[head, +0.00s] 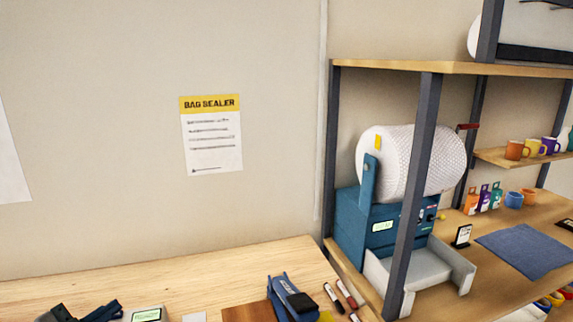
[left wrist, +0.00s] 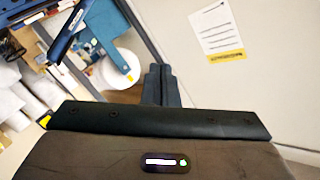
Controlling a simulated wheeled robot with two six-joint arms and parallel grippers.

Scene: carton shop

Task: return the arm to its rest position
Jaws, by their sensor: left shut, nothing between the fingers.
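My left gripper (head: 106,309) shows only in part at the bottom left edge of the head view, dark and low over the wooden bench (head: 190,277). In the left wrist view its two dark fingers (left wrist: 159,82) are pressed together with nothing between them. No held object shows. My right gripper is in neither view.
A blue device (head: 290,297) and several markers (head: 345,293) lie on the bench to the right. A blue machine with a large white roll (head: 400,160) stands on the shelving unit beyond. A "BAG SEALER" sheet (head: 211,135) hangs on the bare wall.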

